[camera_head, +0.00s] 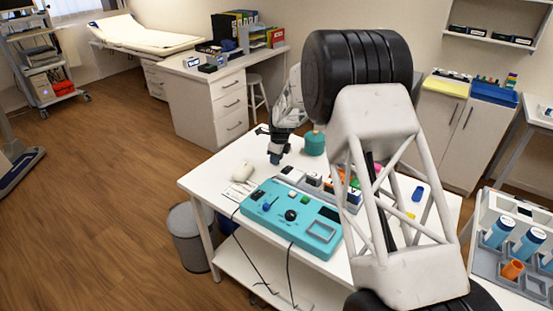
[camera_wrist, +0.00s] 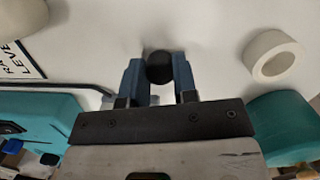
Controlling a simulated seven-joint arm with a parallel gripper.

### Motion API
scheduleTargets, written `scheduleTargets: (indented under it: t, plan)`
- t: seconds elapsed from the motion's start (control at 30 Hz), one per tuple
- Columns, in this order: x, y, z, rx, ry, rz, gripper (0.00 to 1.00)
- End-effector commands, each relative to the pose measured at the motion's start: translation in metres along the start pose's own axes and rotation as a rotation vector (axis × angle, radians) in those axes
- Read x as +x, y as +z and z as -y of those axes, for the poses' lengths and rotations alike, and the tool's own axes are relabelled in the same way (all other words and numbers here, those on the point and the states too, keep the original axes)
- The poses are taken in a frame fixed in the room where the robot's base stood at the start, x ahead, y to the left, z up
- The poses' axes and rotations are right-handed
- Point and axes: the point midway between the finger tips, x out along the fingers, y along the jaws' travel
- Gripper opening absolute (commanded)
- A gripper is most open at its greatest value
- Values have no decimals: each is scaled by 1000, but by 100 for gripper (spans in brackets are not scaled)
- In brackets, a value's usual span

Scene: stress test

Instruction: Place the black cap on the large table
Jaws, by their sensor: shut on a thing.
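The black cap (camera_wrist: 160,66) shows in the wrist view as a dark round shape between the blue fingertips of my gripper (camera_wrist: 160,78). My gripper is shut on it. In the head view my gripper (camera_head: 275,158) points down over the far left part of the white table (camera_head: 213,177), and I cannot make out the cap there. The white tabletop also fills the background of the wrist view (camera_wrist: 215,35). A soft shadow lies around the cap, but I cannot tell whether it touches the table.
A teal cylinder (camera_head: 315,144) and a white ring (camera_wrist: 273,56) stand close to my gripper. A white rounded object (camera_head: 242,171), a printed card (camera_head: 236,193) and a teal control panel (camera_head: 262,209) lie nearer the front. My arm hides much of the table's right side.

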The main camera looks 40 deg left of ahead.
Motion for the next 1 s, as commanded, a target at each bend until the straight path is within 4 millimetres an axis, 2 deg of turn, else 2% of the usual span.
scheduleTargets:
  t: [0.47, 0.5, 0.63, 1.0]
  plan:
    - [4, 0, 0, 0, -1, 1, 5]
    - [4, 0, 0, 0, -2, 1, 31]
    - [4, 0, 0, 0, -1, 1, 51]
    - [2, 0, 0, 0, -1, 1, 52]
